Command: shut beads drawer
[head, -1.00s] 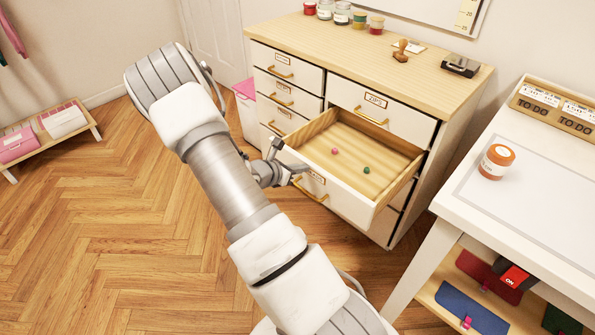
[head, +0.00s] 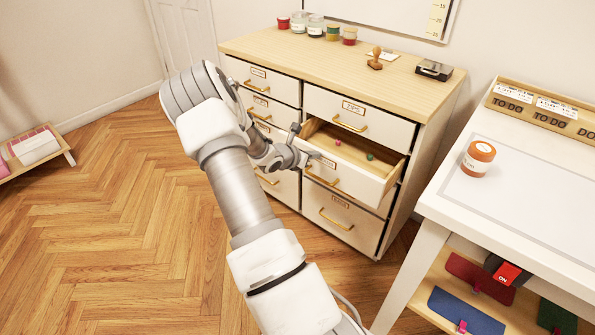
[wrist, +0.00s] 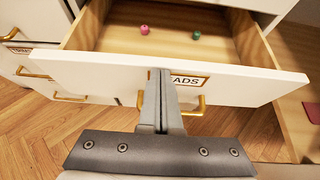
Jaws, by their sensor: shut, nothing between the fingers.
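The beads drawer (head: 352,181) is in the right column of the white cabinet, second from the top, and stands partly open. Its label, partly covered by my gripper, reads "...EADS" in the wrist view (wrist: 235,84). A pink bead (head: 338,143) and a green bead (head: 370,157) lie on its wooden floor. My gripper (head: 309,158) is shut and empty, at the drawer's front face near its upper left part. In the wrist view the closed fingertips (wrist: 160,72) overlap the front panel beside the label; I cannot tell for sure whether they touch it.
The other cabinet drawers, such as the top right one (head: 357,116), look shut. Jars, a stamp (head: 375,60) and a black box (head: 434,70) stand on the cabinet top. A white table (head: 520,210) with an orange-lidded jar (head: 478,158) is close on the right.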

